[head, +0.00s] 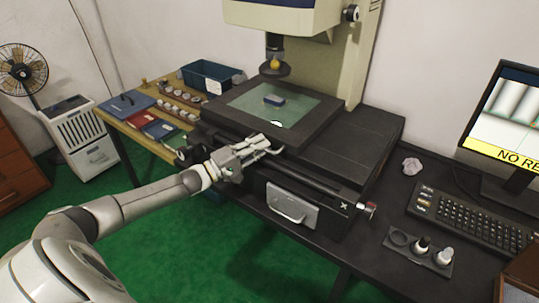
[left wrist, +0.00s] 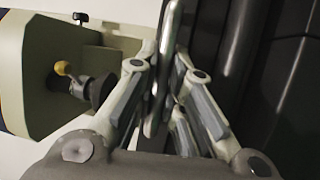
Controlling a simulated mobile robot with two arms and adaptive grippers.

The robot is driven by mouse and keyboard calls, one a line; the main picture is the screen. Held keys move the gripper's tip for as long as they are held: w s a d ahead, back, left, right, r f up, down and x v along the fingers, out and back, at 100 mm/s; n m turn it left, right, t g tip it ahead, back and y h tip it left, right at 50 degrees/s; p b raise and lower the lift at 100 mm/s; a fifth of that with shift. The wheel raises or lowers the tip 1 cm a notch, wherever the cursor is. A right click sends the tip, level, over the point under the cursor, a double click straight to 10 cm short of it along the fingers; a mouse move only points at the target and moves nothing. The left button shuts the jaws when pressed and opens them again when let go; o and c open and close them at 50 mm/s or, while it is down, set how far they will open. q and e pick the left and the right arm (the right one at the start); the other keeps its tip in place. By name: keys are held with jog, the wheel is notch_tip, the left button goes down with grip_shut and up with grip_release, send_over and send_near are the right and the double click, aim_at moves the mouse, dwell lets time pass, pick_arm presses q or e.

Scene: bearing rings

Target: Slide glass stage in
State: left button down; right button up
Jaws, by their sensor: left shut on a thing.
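The glass stage (head: 322,104) is a dark frame around a greenish glass pane, under the lens of a tall beige measuring machine (head: 366,48). My left gripper (head: 266,147) is at the stage's front edge. In the left wrist view my left gripper (left wrist: 165,80) is shut on a grey metal bar (left wrist: 173,25), which looks like the stage's handle; the fingers hide part of it. How far the stage is in is hard to tell. My right gripper is not in view.
A silver handle (head: 291,204) is on the machine's base below. Coloured folders (head: 158,128), small rings and a blue bin (head: 208,76) are on the left bench. A keyboard (head: 470,222), monitor and a dark holder (head: 418,254) are at right. Green floor in front is clear.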

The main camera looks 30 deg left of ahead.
pick_arm(q)
jog(key=shift+a, duration=0.15)
jog(key=c, duration=1.8)
grip_release()
jog(key=shift+a, duration=0.1)
jog(key=shift+s+f, duration=0.15)
jog(key=shift+s, duration=0.2)
jog(key=v, duration=1.1)
jog(key=shift+a, duration=0.25)
jog(key=shift+s, duration=0.1)
